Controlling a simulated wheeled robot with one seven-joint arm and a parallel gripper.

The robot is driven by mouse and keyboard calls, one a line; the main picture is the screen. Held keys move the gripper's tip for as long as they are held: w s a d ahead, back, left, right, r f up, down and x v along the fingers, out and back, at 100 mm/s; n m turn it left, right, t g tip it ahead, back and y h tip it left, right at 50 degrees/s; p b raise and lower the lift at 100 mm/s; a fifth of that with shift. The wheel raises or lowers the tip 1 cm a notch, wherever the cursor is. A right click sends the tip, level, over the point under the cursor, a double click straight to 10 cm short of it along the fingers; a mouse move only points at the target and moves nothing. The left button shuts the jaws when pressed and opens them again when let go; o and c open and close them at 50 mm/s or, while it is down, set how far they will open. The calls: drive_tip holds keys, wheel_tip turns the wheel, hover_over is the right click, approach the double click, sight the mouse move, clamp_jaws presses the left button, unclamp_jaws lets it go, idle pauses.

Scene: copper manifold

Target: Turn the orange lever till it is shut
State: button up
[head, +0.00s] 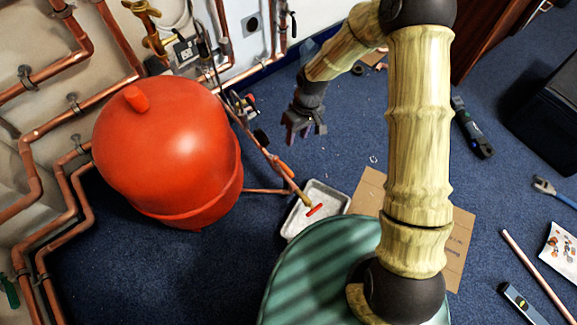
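An orange-red lever (315,210) sits at the lower end of a slanting copper pipe, beside a brass valve body (305,200). It shows above a shallow metal tray (334,190) on the floor. The lever lies slanted across the line of the pipe. My gripper (304,131) hangs up and to the left of the lever in the picture, clear of it. Its dark fingers point down and look spread, with nothing seen between them. The fingers are small and dark here.
A large red tank (168,145) stands left of the lever. Copper pipes (75,180) run along the left wall. Cardboard (369,190) lies right of the tray. A dark case (548,110), a power tool (471,130) and a loose pipe (538,274) lie at right on blue carpet.

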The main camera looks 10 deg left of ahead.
sight(288, 169)
drive_tip(key=f+b, duration=0.3)
drive_tip(key=f, duration=0.2)
drive_tip(key=s+a+f+b, duration=0.1)
drive_tip(key=f+b, duration=0.2)
drive_tip(key=f, duration=0.3)
drive_tip(key=s+a+f+b, duration=0.1)
drive_tip(key=f+b, duration=0.2)
drive_tip(key=f, duration=0.3)
drive_tip(key=shift+s+a, duration=0.1)
drive_tip(key=shift+s, duration=0.15)
drive_tip(key=shift+r, duration=0.1)
clamp_jaws()
